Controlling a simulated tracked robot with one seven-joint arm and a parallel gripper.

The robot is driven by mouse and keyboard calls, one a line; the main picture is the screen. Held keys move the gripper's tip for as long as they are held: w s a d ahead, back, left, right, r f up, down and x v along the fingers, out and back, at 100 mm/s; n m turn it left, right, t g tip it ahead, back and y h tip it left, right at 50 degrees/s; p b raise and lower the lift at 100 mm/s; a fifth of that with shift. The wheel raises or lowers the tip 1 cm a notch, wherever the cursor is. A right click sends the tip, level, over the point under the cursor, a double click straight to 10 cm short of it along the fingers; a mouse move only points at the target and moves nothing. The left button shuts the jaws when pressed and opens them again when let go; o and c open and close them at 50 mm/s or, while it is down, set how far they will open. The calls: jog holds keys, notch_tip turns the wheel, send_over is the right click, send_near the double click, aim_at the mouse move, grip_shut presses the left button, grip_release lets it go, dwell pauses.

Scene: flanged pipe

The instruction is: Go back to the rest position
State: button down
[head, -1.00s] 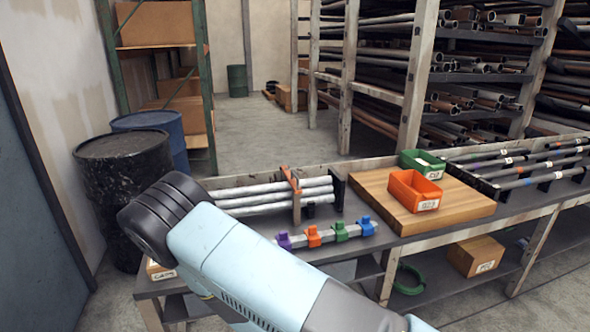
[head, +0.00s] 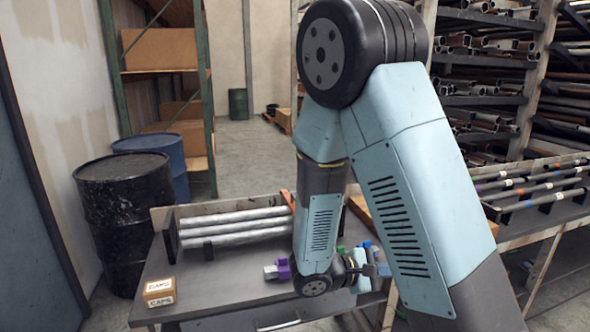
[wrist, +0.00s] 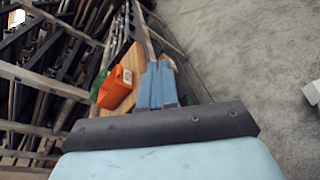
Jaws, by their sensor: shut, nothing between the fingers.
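My arm stands raised and folded in the right middle of the head view, its elbow high and its forearm hanging down over the bench (head: 215,275). In the wrist view my gripper (wrist: 159,70) shows its blue fingers together, with nothing between them. Three silver pipes (head: 235,228) lie in a rack at the bench's back. A purple clamp (head: 283,269) sits on a bar left of my wrist; my arm hides most of the bar and its other clamps. The orange bin (wrist: 117,88) is left of the fingers in the wrist view.
A small caps box (head: 159,292) stands at the bench's front left. A black drum (head: 122,222) and a blue drum (head: 155,157) stand on the floor to the left. Pipe shelves (head: 490,90) fill the right back. The floor aisle behind the bench is open.

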jog(key=s+d+r+m+g+y, duration=0.4)
jog(key=s+r+m+g+y, duration=0.1)
jog(key=s+r+m+y, duration=0.3)
jog(key=s+a+r+m+t+y, duration=0.1)
jog(key=s+r+m+t+y, duration=0.1)
jog(key=r, duration=0.4)
jog(key=s+a+r+m+t+y, duration=0.2)
jog(key=s+r+m+t+y, duration=0.1)
jog(key=r, duration=0.4)
jog(key=shift+s+t+y, duration=0.65)
jog(key=shift+t+y, duration=0.35)
jog(key=shift+y, duration=0.1)
jog(key=shift+a, duration=0.1)
